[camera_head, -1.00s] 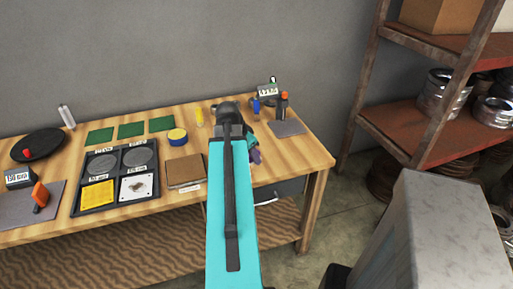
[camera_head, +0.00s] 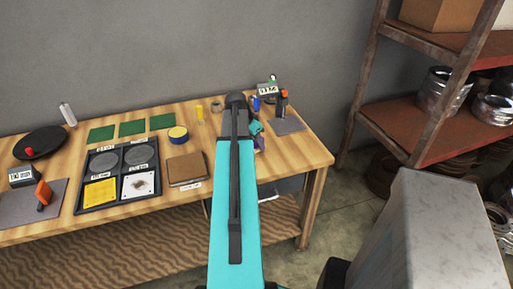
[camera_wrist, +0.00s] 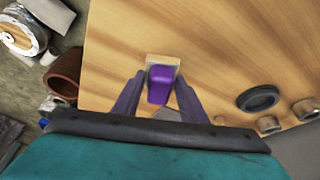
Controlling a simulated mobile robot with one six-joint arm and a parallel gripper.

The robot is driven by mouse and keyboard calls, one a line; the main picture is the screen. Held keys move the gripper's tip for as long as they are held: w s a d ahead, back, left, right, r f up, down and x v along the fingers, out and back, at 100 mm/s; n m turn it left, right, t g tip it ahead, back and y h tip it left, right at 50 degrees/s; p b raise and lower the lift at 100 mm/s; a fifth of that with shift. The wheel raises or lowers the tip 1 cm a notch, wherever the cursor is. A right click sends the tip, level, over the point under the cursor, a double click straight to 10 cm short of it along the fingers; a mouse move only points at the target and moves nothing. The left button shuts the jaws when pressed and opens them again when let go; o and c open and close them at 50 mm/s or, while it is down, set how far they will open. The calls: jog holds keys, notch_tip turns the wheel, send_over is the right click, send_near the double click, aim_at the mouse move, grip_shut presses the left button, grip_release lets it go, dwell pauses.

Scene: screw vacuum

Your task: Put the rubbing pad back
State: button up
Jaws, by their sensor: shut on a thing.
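In the wrist view, my gripper (camera_wrist: 160,84) is shut on a purple block with a beige base, which looks like the rubbing pad (camera_wrist: 162,90). Its fingers lie on the left and right sides of the block. The pad is over the bare wooden table; whether it touches the wood I cannot tell. In the head view, my teal arm hides most of the gripper, and only a bit of purple (camera_head: 259,143) shows beside it, near the table's right end.
On the table (camera_head: 306,158) are a brown labelled square (camera_head: 187,168), a dark compartment tray (camera_head: 113,203) with discs and pads, a round yellow-blue tin (camera_head: 178,133) and green sheets (camera_head: 132,128). A grey mat (camera_head: 290,125) with a tool lies at the right. A metal shelf (camera_head: 405,125) stands beyond.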

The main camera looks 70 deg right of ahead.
aim_at(256, 148)
jog(key=shift+f, duration=0.1)
jog(key=shift+f+p, duration=0.6)
jog(key=shift+f, duration=1.05)
jog(key=shift+f, duration=0.15)
jog(key=o, duration=1.1)
jog(key=shift+r, duration=0.25)
jog(key=b+v, duration=0.2)
jog(key=v, duration=1)
jog(key=shift+f, duration=0.1)
